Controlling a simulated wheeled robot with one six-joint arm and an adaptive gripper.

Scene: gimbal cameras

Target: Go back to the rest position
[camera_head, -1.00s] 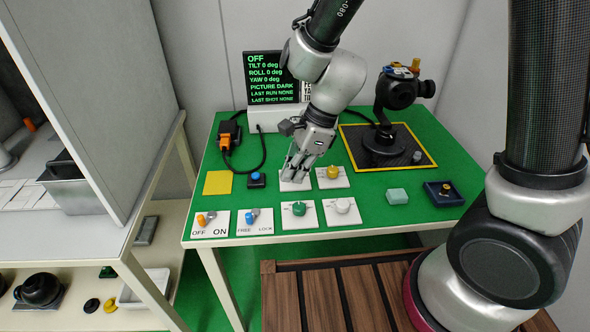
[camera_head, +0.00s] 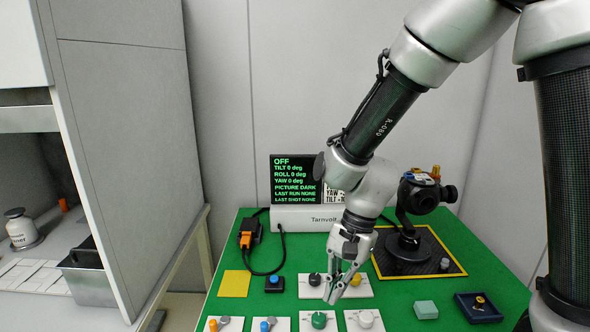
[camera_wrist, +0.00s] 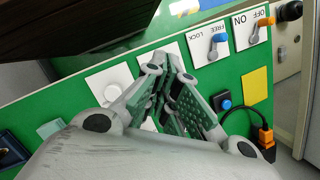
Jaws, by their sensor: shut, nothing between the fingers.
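My gripper (camera_head: 343,283) is shut and empty. In the wrist view the closed fingers (camera_wrist: 172,95) point toward the table and hide part of the plates. The gimbal camera (camera_head: 422,192) stands on a black pad with a yellow border. The display (camera_head: 296,180) reads OFF, tilt, roll and yaw 0 deg, picture dark.
A blue button box (camera_head: 274,283), a yellow square (camera_head: 235,283), a pale green block (camera_head: 426,310) and a dark blue tray (camera_head: 462,303) are on the table. A black power plug with an orange part (camera_head: 249,236) lies at the back left. A shelf unit stands at left.

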